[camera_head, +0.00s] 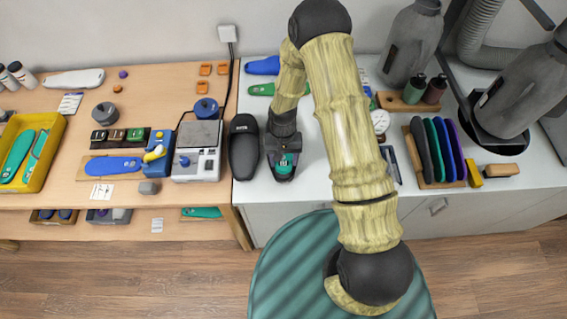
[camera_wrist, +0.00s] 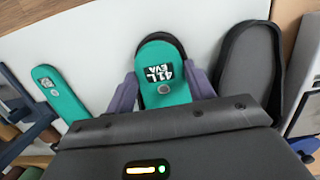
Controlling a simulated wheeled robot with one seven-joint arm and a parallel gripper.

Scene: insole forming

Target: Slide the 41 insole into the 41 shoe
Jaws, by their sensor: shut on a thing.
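A teal insole (camera_wrist: 163,75) marked "41 L EVA" is pinched between the two grey fingers of my gripper (camera_wrist: 163,92). In the head view only a small teal patch of the insole (camera_head: 284,161) shows under my gripper (camera_head: 284,157). A dark shoe (camera_head: 283,176) lies directly beneath, and its dark rim shows around the insole's far end in the wrist view (camera_wrist: 181,43). The insole is over or inside the shoe opening; I cannot tell how deep. My gripper hides much of this shoe and the insole's near end. No size mark on the shoe is readable.
A second black shoe (camera_head: 243,147) lies close beside, to the left in the head view. A green insole (camera_head: 261,90) and a blue one (camera_head: 263,66) lie behind. A rack of upright insoles (camera_head: 437,186) and a dial gauge (camera_head: 380,120) stand to the right.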

